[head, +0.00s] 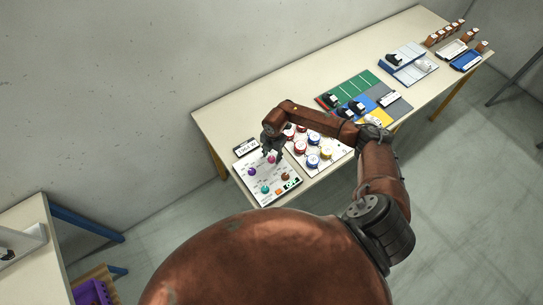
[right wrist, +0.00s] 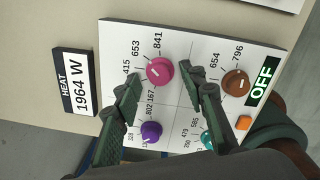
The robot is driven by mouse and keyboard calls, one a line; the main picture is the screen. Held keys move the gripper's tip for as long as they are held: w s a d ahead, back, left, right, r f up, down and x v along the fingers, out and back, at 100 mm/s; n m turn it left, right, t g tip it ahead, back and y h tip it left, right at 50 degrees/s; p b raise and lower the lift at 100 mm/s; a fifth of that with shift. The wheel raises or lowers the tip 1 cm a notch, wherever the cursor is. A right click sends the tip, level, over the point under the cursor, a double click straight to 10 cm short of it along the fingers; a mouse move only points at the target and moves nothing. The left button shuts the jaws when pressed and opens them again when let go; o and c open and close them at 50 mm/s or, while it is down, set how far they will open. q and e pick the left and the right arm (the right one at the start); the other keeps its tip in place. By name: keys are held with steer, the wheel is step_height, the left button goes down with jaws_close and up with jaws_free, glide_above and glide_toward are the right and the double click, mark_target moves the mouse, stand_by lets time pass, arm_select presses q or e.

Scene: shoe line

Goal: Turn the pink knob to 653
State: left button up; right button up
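The pink knob (right wrist: 159,70) sits on a white panel (right wrist: 187,45) in the right wrist view, with the numbers 415, 653, 841 and 167 around it. A pale mark shows on the knob, but its exact bearing is hard to read. My right gripper (right wrist: 160,73) is open, one finger on each side of the pink knob; I cannot tell whether either finger touches it. In the head view, the right gripper (head: 270,150) is over the panel and the pink knob (head: 271,158) is partly visible below it. My left gripper is not in view.
A purple knob (right wrist: 151,133), a brown knob (right wrist: 236,82) and a teal knob (right wrist: 207,140) share the panel, with an orange button (right wrist: 243,122) and an OFF sign (right wrist: 263,80). A HEAT display (right wrist: 77,84) reads 1964 W. Another board (head: 330,150) stands close by.

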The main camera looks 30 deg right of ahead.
mark_target(272, 159)
step_height(272, 159, up, 12)
steer(key=shift+s+f, duration=0.15)
steer(key=shift+s, duration=0.05)
stand_by(0.6)
